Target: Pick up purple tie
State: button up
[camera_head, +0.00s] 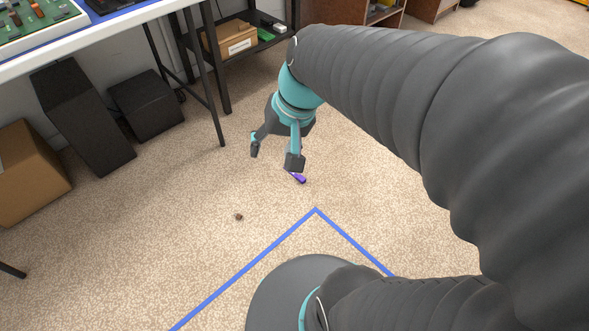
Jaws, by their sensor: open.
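The purple tie (299,178) lies on the beige carpet (190,245) near the middle of the view. Only a short purple piece shows; the rest is hidden behind my gripper's near finger. My gripper (274,157) is open, with its two grey and teal fingers spread and pointing down. It appears empty. In the picture the near fingertip is just above and left of the visible piece of the tie. I cannot tell how high the fingers are above the floor.
A small brown object (238,216) lies on the carpet. Blue tape (240,272) marks a corner on the floor. A white table (95,44), black boxes (147,105) and a cardboard box (30,172) stand at left. A shelf with a carton (232,40) is behind.

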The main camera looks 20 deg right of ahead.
jog(key=w+d+f+m+t+y+b, duration=0.15)
jog(key=w+d+f+m+y, duration=0.25)
jog(key=w+f+m, duration=0.5)
jog(key=w+d+f+m+t+y+b, duration=0.1)
jog(key=w+d+f+m+y+b, duration=0.25)
jog(key=w+f, duration=0.95)
jog(key=w+d+f+m+t+h+b, duration=0.1)
jog(key=d+f+m+t, duration=0.1)
jog(key=d+f+m, duration=0.5)
jog(key=w+d+f+m+t+b, duration=0.1)
jog(key=d+f+m+t, duration=0.2)
jog(key=f, duration=0.9)
jog(key=m+t+h+b, duration=0.1)
jog(key=m+t+h, duration=0.1)
jog(key=m+h, duration=0.3)
send_near(299, 176)
jog(key=shift+m+y, duration=0.35)
jog(key=shift+m, duration=0.2)
jog(key=v, duration=0.4)
jog(key=shift+d+r, duration=0.1)
jog(key=shift+d, duration=0.15)
jog(key=shift+f, duration=0.3)
jog(key=b+x, duration=0.1)
jog(key=x, duration=0.7)
jog(key=shift+w, duration=0.25)
jog(key=b+x, duration=0.1)
jog(key=x, duration=0.4)
jog(key=shift+a, duration=0.1)
